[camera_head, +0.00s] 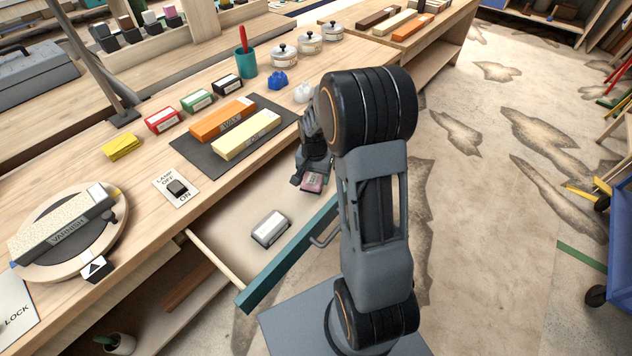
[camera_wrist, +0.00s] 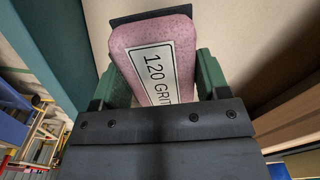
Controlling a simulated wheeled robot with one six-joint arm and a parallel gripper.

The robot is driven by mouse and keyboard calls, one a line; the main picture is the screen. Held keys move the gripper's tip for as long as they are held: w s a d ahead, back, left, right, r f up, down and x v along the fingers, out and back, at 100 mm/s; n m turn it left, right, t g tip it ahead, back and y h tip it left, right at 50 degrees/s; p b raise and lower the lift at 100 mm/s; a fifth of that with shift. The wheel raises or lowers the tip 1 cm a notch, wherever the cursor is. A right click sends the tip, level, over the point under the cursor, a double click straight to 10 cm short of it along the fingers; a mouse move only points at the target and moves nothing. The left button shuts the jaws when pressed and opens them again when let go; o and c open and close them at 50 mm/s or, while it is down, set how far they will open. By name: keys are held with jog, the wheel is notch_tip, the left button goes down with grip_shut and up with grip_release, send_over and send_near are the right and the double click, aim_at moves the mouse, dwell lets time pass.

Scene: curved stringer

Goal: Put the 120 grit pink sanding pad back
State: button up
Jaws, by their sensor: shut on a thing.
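The pink sanding pad (camera_wrist: 165,48) with a white "120 GRIT" label is held between the jaws of my gripper (camera_wrist: 155,85) in the wrist view. In the head view the pad (camera_head: 312,182) shows small under my gripper (camera_head: 314,172), over the right part of the open drawer (camera_head: 215,259). My gripper is shut on the pad. Whether the pink pad touches the drawer floor, I cannot tell.
The teal drawer front (camera_head: 290,252) with its handle stands out from the bench. On the bench top, a dark mat (camera_head: 190,150) bears an orange and a yellow block. A lamp switch (camera_head: 177,188) and a round turntable (camera_head: 112,235) sit further left. My arm hides the drawer's right end.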

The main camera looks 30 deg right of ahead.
aim_at(315, 181)
jog(key=shift+w+d+f, duration=0.25)
jog(key=shift+d+f, duration=0.1)
jog(key=shift+f, duration=1.65)
jog(key=shift+f+b, duration=0.1)
jog(key=shift+b, duration=0.25)
jog(key=o, duration=0.9)
